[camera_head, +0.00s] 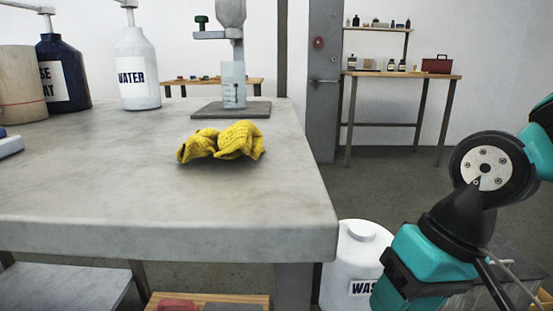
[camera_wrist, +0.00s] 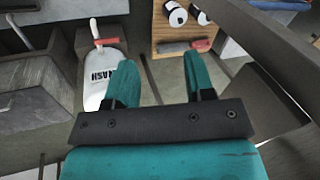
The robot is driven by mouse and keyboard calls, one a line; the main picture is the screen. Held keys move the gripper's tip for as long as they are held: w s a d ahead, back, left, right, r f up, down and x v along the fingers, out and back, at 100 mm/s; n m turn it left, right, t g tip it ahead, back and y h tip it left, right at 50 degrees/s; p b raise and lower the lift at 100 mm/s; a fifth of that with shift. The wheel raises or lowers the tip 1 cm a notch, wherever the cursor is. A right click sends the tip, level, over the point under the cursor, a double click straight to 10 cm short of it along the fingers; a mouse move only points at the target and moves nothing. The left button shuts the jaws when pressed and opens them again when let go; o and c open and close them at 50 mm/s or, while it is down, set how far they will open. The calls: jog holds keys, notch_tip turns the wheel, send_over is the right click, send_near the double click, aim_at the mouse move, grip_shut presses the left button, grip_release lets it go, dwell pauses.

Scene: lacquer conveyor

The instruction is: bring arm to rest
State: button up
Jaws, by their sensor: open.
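My gripper (camera_wrist: 160,82) shows in the wrist view with its two teal fingers spread apart and nothing between them. My arm is at the right in the head view, beside the grey worktable (camera_head: 100,200) and apart from it. The fingertips are not visible in the head view. In the wrist view a white container (camera_wrist: 103,75) with dark lettering lies beyond the left finger; a wooden surface (camera_wrist: 172,38) is beyond the gap between the fingers.
A white WASTE-like container (camera_head: 352,262) is on the floor between table and arm.

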jog(key=s+r+n, duration=0.2)
jog(key=s+n, duration=0.2)
jog(key=s, duration=0.1)
notch_tip(320, 180, up, 38)
jog(key=p, duration=3.8)
jog(key=shift+f+y, duration=0.15)
jog(key=shift+y, duration=0.15)
jog(key=shift+w+a, duration=0.1)
